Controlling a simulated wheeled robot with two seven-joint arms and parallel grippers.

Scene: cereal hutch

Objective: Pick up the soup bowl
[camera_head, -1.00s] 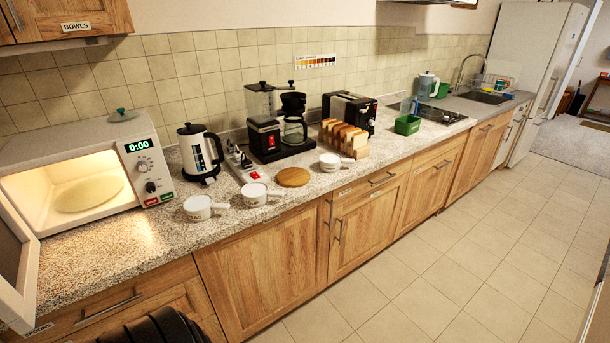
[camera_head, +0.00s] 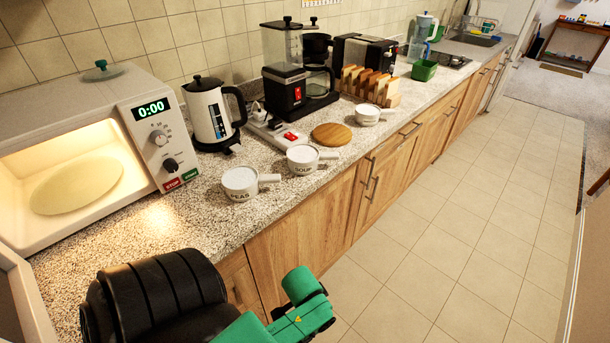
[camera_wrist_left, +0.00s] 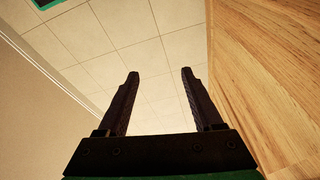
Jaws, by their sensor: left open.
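Three white handled bowls stand in a row along the counter's front edge. The middle one, whose small label seems to read SOUP, is the soup bowl (camera_head: 303,160); its handle points right. Nothing touches it. My right gripper is not in view.
An open lit microwave (camera_head: 158,140) stands left, its door at the lower left. A kettle (camera_head: 212,113), power strip (camera_head: 278,131), coffee maker (camera_head: 290,80) and bread rack (camera_head: 370,84) stand behind the bowls. A round wooden board (camera_head: 332,133) lies close by. Wooden cabinet fronts (camera_head: 300,215) drop below the counter.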

